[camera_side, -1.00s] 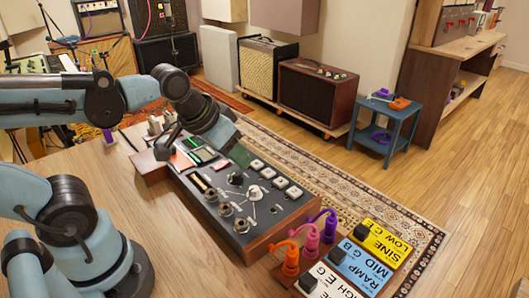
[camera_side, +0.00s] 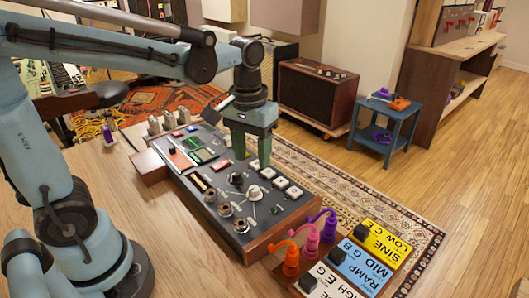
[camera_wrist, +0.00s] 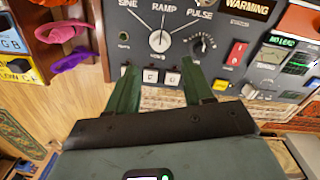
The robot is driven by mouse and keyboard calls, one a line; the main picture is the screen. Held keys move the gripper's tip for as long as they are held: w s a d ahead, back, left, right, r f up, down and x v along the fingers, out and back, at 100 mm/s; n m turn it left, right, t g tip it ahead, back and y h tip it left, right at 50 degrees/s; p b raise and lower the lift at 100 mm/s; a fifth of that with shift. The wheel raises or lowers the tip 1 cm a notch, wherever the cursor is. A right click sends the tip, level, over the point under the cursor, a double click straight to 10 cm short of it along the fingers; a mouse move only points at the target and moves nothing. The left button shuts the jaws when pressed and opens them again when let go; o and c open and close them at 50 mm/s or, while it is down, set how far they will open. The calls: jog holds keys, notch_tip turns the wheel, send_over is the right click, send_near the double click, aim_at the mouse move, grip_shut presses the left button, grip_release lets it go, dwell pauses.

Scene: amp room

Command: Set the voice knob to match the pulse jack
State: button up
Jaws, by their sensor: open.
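The synth panel (camera_side: 262,222) lies on the wooden table. Its white round knob (camera_side: 254,191), probably the voice knob, also shows in the wrist view (camera_wrist: 160,41). Lines from this knob fan out to the printed words SINE, RAMP and PULSE (camera_wrist: 202,14). I cannot clearly read where its pointer aims. Several silver jacks (camera_side: 225,209) sit along the panel's near side. My gripper (camera_side: 252,162) points down above the panel, open and empty. In the wrist view its green fingers (camera_wrist: 161,75) are spread, short of the white knob and apart from it.
A black knob (camera_wrist: 202,46) is close beside the white one, and white square buttons (camera_wrist: 150,77) line that edge. Orange (camera_side: 291,262), pink (camera_side: 312,243) and purple (camera_side: 328,230) plugs stand by the yellow SINE block (camera_side: 383,239), the blue RAMP block (camera_side: 366,265) and a white block (camera_side: 325,287).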

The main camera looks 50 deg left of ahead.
aim_at(254, 188)
jog(key=shift+d+f, duration=0.1)
jog(key=shift+f, duration=4.25)
grip_shut()
